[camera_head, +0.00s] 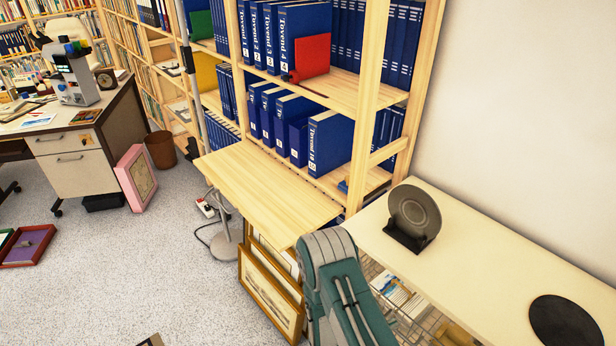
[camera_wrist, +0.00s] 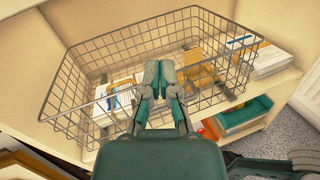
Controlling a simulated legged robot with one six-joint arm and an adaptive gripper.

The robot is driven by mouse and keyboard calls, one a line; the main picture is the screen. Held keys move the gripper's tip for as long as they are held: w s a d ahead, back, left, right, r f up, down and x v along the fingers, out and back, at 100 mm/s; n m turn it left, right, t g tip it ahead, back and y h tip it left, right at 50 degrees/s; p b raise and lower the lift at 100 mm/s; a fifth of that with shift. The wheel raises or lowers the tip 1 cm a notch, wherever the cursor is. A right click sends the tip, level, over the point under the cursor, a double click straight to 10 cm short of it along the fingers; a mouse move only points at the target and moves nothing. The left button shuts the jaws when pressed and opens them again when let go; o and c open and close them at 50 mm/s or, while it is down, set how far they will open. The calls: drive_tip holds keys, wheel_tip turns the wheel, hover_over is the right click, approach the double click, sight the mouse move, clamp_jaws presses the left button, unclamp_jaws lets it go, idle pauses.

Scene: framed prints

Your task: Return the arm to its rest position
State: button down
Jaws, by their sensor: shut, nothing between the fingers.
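In the head view my arm (camera_head: 338,285) rises from the bottom edge, in front of the framed prints and the white shelf top. The gripper end does not show clearly there. In the wrist view my gripper (camera_wrist: 159,82) is shut with its two fingertips together and nothing between them. It is over or in front of a wire basket (camera_wrist: 84,70) that holds papers and envelopes. I cannot tell how far the fingers are from the basket.
Framed prints (camera_head: 268,296) lean beside my arm. A wooden board (camera_head: 265,190) juts out from the bookshelf. A dark disc on a stand (camera_head: 414,215) sits on the white shelf top (camera_head: 480,270). Open carpet (camera_head: 150,265) lies at left.

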drive_tip(key=s+d+r+m+g+y, duration=0.15)
drive_tip(key=r+m+g, duration=0.4)
drive_tip(key=r, duration=0.55)
drive_tip(key=s+d+r+m+g+y, duration=0.1)
drive_tip(key=s+r+m+g+y, duration=0.2)
drive_tip(key=r+m+g, duration=0.5)
drive_tip(key=s+a+r+m+t+y, duration=0.2)
drive_tip(key=s+a+r+t+y, duration=0.1)
drive_tip(key=r, duration=0.4)
drive_tip(key=s+a+r+m+t+y, duration=0.3)
drive_tip(key=s+r+t+y, duration=0.1)
drive_tip(key=r, duration=0.3)
drive_tip(key=s+a+r+m+t+y, duration=0.2)
drive_tip(key=s+a+r+t+y, duration=0.1)
drive_tip(key=r, duration=0.4)
drive_tip(key=shift+s+a+t+y, duration=0.2)
drive_tip(key=shift+s+t+y, duration=0.35)
drive_tip(key=shift+t+y, duration=0.5)
